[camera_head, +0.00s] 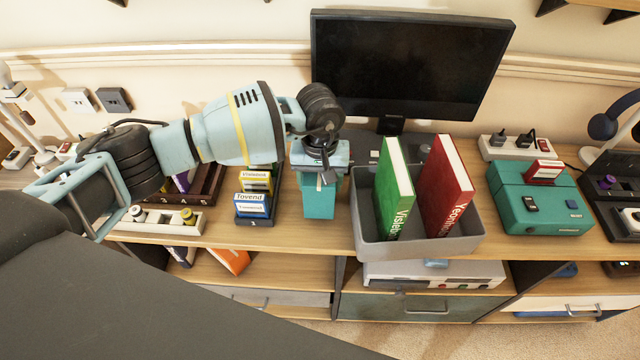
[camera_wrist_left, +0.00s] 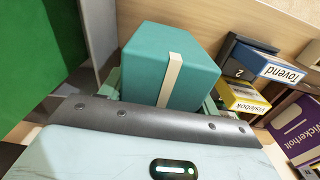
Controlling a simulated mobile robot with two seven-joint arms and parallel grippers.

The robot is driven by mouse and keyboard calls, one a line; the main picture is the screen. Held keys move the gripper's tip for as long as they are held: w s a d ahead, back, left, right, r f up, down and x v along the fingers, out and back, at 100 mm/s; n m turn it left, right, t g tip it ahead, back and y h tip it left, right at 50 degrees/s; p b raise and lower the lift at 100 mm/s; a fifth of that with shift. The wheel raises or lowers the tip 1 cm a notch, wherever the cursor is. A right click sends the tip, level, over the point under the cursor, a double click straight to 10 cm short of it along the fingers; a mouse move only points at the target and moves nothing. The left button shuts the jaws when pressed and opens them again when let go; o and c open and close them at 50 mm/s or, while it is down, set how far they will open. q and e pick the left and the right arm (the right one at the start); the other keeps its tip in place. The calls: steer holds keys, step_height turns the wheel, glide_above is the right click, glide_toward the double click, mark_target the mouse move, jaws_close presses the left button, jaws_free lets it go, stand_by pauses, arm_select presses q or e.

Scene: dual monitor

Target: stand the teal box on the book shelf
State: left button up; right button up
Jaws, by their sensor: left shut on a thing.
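The teal box (camera_head: 319,201) hangs upright below my left gripper (camera_head: 320,175), in front of the monitor and just left of the grey bin. In the left wrist view the teal box (camera_wrist_left: 150,55), with a pale strip on it, sits between the fingers of my left gripper (camera_wrist_left: 165,95), which is shut on it. Whether its bottom touches the desk I cannot tell. A lower shelf (camera_head: 200,268) under the desktop holds an orange book (camera_head: 230,260) and other leaning books, partly hidden by my body. My right gripper is not in view.
The grey bin (camera_head: 415,245) with a green book (camera_head: 396,185) and a red book (camera_head: 448,185) stands close right of the box. Small labelled boxes (camera_head: 252,205) stand left. A monitor (camera_head: 410,65) is behind, a teal device (camera_head: 540,205) farther right. Bare desktop shows around the box.

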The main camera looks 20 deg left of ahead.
arm_select(q)
steer(key=shift+f, duration=0.85)
steer(key=shift+f, duration=0.2)
steer(key=o, duration=1.1)
steer(key=shift+r, duration=0.1)
step_height(320, 180, up, 12)
steer(key=shift+r+b, duration=0.1)
steer(key=shift+b, duration=0.2)
steer(key=shift+o, duration=0.4)
